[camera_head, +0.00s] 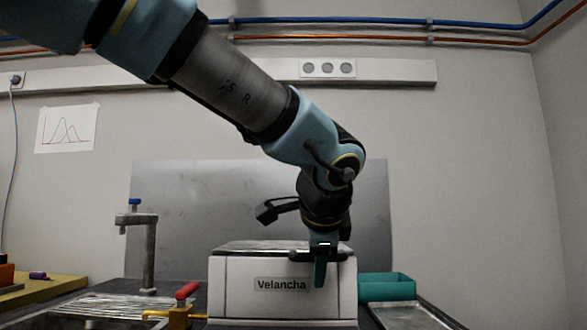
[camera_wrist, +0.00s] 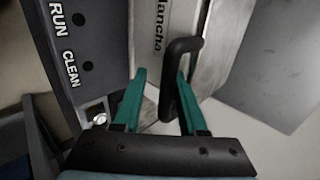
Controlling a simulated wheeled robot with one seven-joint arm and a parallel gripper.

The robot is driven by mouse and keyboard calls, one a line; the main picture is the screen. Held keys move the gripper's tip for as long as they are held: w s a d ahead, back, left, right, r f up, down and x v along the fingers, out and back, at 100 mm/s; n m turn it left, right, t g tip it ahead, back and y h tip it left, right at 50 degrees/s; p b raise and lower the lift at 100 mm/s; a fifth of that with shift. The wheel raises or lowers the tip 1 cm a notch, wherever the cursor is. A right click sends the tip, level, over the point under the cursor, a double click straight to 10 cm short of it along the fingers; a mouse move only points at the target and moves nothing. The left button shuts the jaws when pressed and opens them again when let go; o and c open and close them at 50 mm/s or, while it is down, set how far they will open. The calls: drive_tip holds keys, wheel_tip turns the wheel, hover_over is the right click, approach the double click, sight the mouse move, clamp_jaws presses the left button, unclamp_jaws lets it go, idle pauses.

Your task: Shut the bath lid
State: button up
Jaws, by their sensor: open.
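A white box labelled "Velancha" (camera_head: 240,290) stands on the bench in the head view. Its top (camera_head: 255,246) looks flat and dark-edged; I cannot tell surely whether this is the lid, or how far it is shut. My gripper (camera_head: 320,275) hangs at the box's front, right of the label, fingers pointing down. In the wrist view, my gripper (camera_wrist: 160,76) has its teal fingers apart, with a black bar handle (camera_wrist: 183,85) between them, nearer the right finger. The handle stands by the white labelled face (camera_wrist: 148,55). Any contact with the fingers is unclear.
A dark panel (camera_wrist: 88,35) marked RUN and CLEAN lies left in the wrist view. In the head view, a teal bin (camera_head: 388,288) and metal tray (camera_head: 415,317) are right of the box. A red-handled yellow valve (camera_head: 182,312) and grey tap (camera_head: 150,255) are left.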

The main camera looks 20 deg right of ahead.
drive_tip(key=shift+r, duration=0.25)
drive_tip(key=shift+s+a+r+p, duration=0.15)
drive_tip(key=shift+s+r+p, duration=0.15)
drive_tip(key=shift+r+p, duration=0.1)
drive_tip(key=p+v, duration=0.3)
drive_tip(key=v, duration=0.2)
drive_tip(key=shift+s+a+r, duration=0.15)
drive_tip(key=shift+s, duration=0.15)
idle(0.4)
